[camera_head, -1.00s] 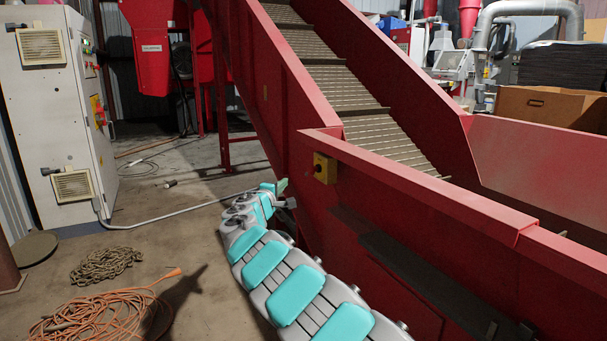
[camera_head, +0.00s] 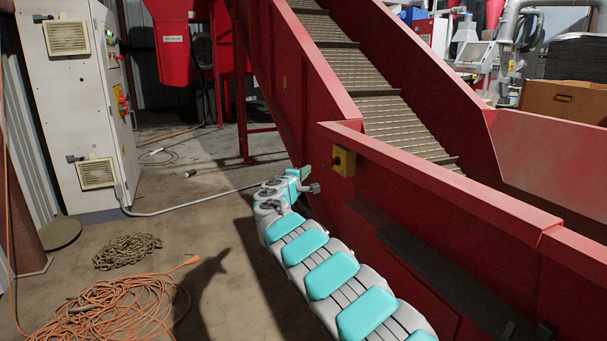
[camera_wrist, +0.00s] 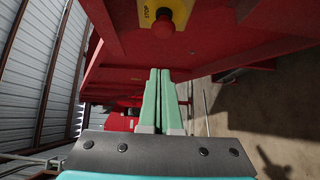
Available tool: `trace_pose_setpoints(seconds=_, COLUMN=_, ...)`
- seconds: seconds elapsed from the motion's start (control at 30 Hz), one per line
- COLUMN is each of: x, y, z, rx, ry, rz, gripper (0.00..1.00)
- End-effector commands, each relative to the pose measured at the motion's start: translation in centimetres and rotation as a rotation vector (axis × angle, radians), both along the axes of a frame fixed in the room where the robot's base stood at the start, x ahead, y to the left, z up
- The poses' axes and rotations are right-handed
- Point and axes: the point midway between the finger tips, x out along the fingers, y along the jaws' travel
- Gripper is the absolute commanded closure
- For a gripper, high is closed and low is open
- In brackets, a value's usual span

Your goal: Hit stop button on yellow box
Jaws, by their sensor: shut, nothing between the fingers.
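The yellow box (camera_head: 349,162) is fixed to the side of the red conveyor in the head view, with its red stop button (camera_head: 336,161) facing left. In the wrist view the yellow box (camera_wrist: 180,10) is at the top edge, partly cut off, with the word STOP and the round red button (camera_wrist: 162,27) below it. My gripper (camera_head: 307,173) is just left of the box in the head view. In the wrist view its two green fingers (camera_wrist: 160,72) lie side by side, shut and empty, with their tips apart from the button in the picture.
The red conveyor (camera_head: 440,190) fills the right side. A white cabinet (camera_head: 80,110) stands at the left. An orange cable coil (camera_head: 110,310) and a chain (camera_head: 127,250) lie on the floor. A cardboard box (camera_head: 565,100) is at the back right.

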Motion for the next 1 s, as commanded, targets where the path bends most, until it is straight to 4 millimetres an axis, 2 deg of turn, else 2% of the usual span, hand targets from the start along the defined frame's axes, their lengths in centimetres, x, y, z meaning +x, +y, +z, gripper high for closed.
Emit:
trace_pose_setpoints(seconds=0.53, x=4.5, y=-2.2, z=-0.1, rx=0.004, ry=0.0, rz=0.001, gripper=1.0)
trace_pose_setpoints(seconds=0.8, x=5.6, y=-5.5, z=-0.1, rx=-0.001, ry=0.0, rz=-0.004, gripper=1.0)
trace_pose_setpoints(seconds=1.0, x=5.9, y=-6.2, z=-0.1, rx=-0.002, ry=0.0, rz=-0.001, gripper=1.0)
